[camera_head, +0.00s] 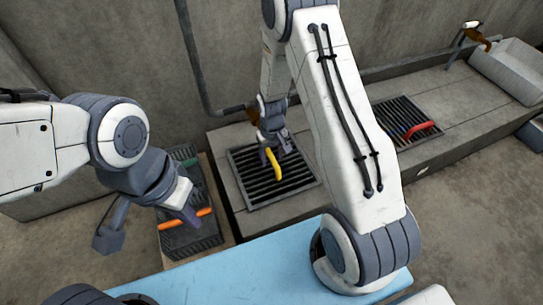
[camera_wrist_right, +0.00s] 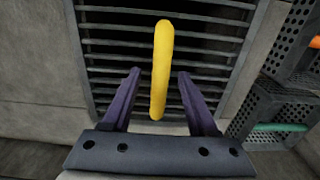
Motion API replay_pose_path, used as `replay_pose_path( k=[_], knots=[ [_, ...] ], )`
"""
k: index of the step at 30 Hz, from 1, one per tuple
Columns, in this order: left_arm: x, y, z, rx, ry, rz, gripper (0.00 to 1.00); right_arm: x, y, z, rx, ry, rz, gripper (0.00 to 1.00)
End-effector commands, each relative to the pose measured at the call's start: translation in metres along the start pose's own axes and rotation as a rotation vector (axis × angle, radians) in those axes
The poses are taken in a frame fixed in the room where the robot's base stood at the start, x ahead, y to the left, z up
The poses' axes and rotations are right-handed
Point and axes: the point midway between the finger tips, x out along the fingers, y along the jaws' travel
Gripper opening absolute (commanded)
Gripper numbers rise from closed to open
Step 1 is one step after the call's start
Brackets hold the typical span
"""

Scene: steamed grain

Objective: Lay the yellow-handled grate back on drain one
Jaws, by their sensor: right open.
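The yellow-handled grate (camera_head: 258,186) lies over the left drain opening, and its dark bars look level with the concrete ledge. Its yellow handle (camera_head: 274,166) stands above the bars. My right gripper (camera_head: 273,148) is just above the grate. In the right wrist view my right gripper (camera_wrist_right: 160,98) is open, with its purple fingers apart. The yellow handle (camera_wrist_right: 161,70) shows between and beyond these fingers, with a visible gap on each side. My left gripper (camera_head: 182,208) is over the dark basket at the left; its jaw opening is not clear.
Dark perforated baskets (camera_head: 183,242) with orange (camera_head: 186,219) and green handles stand left of the ledge. A second grate (camera_head: 396,112) with a red handle (camera_head: 417,130) lies further right. A light basin (camera_head: 508,70) is far right. A blue surface (camera_head: 255,268) is in front.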

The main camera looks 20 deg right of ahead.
Motion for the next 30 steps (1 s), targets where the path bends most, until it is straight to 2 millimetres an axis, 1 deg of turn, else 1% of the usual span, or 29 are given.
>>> replay_pose_path(
  k=[1, 6, 12, 15, 18, 26, 29, 30],
  knots=[
    [-0.008, 0.001, 0.000, 0.000, 0.000, 0.000, 0.00, -0.011, 0.000, -0.001, 0.000, 0.002, 0.000, 0.59],
    [-0.030, 0.002, -0.002, 0.000, 0.000, 0.000, 0.00, -0.046, 0.000, -0.001, 0.000, 0.004, 0.000, 0.59],
    [-0.050, 0.004, -0.003, 0.000, 0.000, 0.000, 0.00, -0.083, 0.000, -0.001, 0.000, 0.004, 0.000, 0.59],
    [-0.056, 0.004, -0.003, 0.000, 0.000, 0.000, 0.00, -0.094, 0.000, -0.001, 0.000, 0.003, 0.000, 0.59],
    [-0.058, 0.004, -0.003, 0.000, 0.000, 0.000, 0.00, -0.100, 0.000, -0.001, 0.000, 0.004, 0.000, 0.59],
    [-0.058, 0.004, -0.003, 0.000, 0.000, 0.000, 0.00, -0.103, -0.001, -0.001, -0.002, 0.004, 0.000, 0.59],
    [-0.063, 0.004, -0.003, 0.000, 0.000, 0.000, 0.00, -0.121, -0.013, 0.001, -0.027, 0.009, -0.001, 0.59],
    [-0.066, 0.005, -0.004, 0.000, 0.000, 0.000, 0.00, -0.135, -0.022, 0.004, -0.046, 0.014, -0.002, 0.59]
  ],
)
